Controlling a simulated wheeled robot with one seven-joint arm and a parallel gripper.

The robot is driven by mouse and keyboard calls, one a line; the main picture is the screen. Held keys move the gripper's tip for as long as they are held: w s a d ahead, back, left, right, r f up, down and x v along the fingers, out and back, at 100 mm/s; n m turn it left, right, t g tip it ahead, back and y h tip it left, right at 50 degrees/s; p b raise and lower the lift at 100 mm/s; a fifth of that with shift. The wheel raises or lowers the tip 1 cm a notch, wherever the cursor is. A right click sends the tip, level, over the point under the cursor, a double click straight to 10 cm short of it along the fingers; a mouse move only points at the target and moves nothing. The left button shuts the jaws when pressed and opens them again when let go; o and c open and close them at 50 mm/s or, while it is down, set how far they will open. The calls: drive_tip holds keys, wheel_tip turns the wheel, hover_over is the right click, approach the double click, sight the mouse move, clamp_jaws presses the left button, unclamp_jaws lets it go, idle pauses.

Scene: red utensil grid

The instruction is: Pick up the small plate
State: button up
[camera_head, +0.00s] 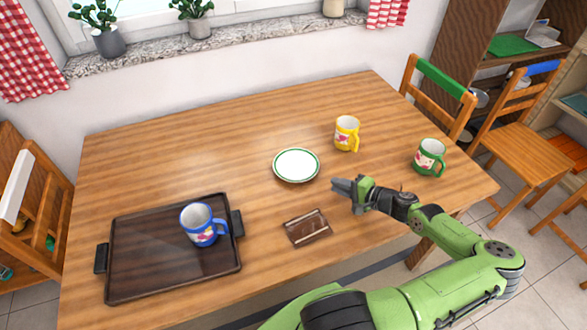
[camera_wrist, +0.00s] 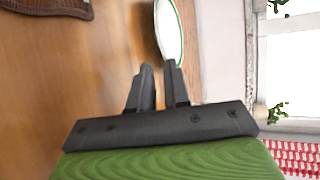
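The small plate (camera_head: 296,165) is white with a green rim and lies flat near the middle of the wooden table. It also shows at the top of the wrist view (camera_wrist: 169,30), beyond my fingertips. My gripper (camera_head: 338,187) is to the right of the plate and a little nearer to me, apart from it and seemingly above the table. In the wrist view, the two dark fingers of my gripper (camera_wrist: 159,75) stand slightly apart with nothing between them.
A dark tray (camera_head: 130,270) with a blue mug (camera_head: 202,225) lies at left on the table (camera_head: 180,150). A brown rectangular item (camera_head: 307,227) lies in front of the plate. A yellow mug (camera_head: 346,133) and a green mug (camera_head: 429,157) stand at right. The table left of the plate is clear.

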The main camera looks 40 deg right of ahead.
sight(310, 177)
drive_tip(key=x, duration=0.3)
drive_tip(key=b+x, duration=0.1)
drive_tip(key=x, duration=0.6)
drive_tip(key=shift+w+a, duration=0.1)
drive_tip(key=shift+a, duration=0.2)
drive_tip(key=shift+c, duration=0.4)
clamp_jaws()
drive_tip(key=shift+r, duration=0.1)
